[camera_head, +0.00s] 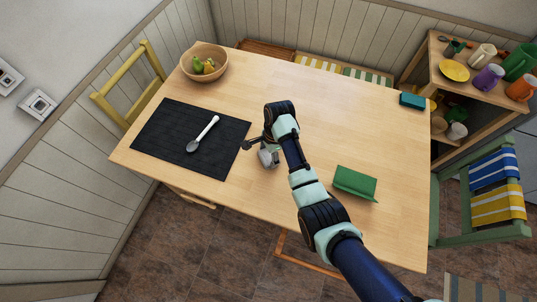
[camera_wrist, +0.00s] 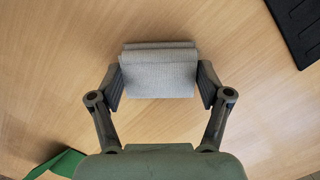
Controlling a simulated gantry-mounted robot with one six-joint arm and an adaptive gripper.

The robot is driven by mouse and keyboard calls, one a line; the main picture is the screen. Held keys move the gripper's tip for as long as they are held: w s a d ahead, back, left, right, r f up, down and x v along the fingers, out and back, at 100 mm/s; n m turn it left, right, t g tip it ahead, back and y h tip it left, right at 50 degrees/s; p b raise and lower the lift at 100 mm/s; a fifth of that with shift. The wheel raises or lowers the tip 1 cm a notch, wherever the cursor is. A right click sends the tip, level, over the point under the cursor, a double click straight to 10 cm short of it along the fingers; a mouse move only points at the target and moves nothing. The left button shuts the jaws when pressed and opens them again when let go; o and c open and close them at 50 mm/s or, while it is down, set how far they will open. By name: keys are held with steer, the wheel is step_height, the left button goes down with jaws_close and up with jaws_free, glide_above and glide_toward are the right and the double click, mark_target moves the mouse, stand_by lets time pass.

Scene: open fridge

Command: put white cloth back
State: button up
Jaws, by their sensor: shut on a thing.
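A folded white cloth, greyish in this light, sits between the fingers of my gripper (camera_wrist: 160,95) in the wrist view, where the cloth (camera_wrist: 158,72) shows its stacked folds. My gripper is shut on it, one finger pressed against each side. In the head view my gripper (camera_head: 258,147) is over the middle of the table, just right of the black placemat. The cloth (camera_head: 268,158) is partly hidden there by my gripper. I cannot tell whether the cloth touches the table (camera_head: 330,110).
A black placemat (camera_head: 170,125) with a spoon (camera_head: 205,132) lies left. A fruit bowl (camera_head: 204,60) stands at the back left. A green folded item (camera_head: 355,183) lies right of my arm. A teal block (camera_head: 412,101) is at the right edge, near a shelf (camera_head: 462,105) with mugs.

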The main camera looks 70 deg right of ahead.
steer(key=o, duration=1.1)
steer(key=shift+f, duration=0.1)
steer(key=shift+c, duration=0.2)
step_height(320, 180, up, 12)
steer(key=s+d+p, duration=0.1)
steer(key=p, duration=0.3)
steer(key=shift+s+d, duration=0.15)
